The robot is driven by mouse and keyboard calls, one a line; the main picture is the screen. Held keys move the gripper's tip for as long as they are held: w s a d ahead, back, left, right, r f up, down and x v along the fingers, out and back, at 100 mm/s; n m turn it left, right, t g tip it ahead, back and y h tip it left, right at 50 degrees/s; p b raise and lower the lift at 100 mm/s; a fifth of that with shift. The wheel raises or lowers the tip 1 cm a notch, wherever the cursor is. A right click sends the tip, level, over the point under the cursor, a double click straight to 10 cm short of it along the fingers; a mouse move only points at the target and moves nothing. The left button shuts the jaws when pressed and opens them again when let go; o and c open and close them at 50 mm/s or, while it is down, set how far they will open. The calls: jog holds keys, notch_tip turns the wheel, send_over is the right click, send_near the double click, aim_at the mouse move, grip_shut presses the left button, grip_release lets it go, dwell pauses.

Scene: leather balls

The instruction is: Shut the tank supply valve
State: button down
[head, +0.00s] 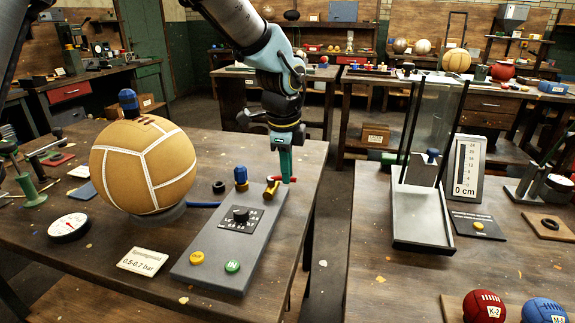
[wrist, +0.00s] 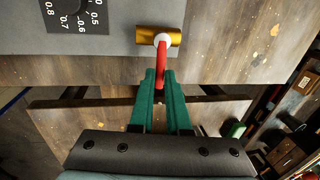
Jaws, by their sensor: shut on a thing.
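The tank supply valve is a short brass body (head: 270,190) at the far right corner of a grey control panel (head: 215,262). Its red lever (head: 275,178) meets my green-fingered gripper (head: 287,178). In the wrist view the brass body (wrist: 177,39) lies crosswise with a white pivot on it. The red lever (wrist: 161,62) runs from the pivot to between my fingertips (wrist: 160,77), at about a right angle to the body. My gripper is shut on the lever's end, which the fingers partly hide.
The panel has a dial (head: 240,215), a yellow button (head: 197,258), a green IN button (head: 233,266) and a blue-topped fitting (head: 241,177). A tan ball (head: 143,167) stands to its left. A glass tank (head: 425,160) stands on the right table, across a gap.

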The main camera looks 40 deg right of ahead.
jog(key=shift+s, duration=0.1)
dwell(0.4)
jog(key=c, duration=0.9)
grip_release()
jog(key=shift+a, duration=0.1)
jog(key=r, duration=0.3)
jog(key=a+r, duration=0.1)
jog(key=r, duration=0.3)
jog(key=s+r+b, duration=0.1)
jog(key=r, duration=0.2)
jog(key=shift+a+r, duration=0.3)
jog(key=shift+a, duration=0.05)
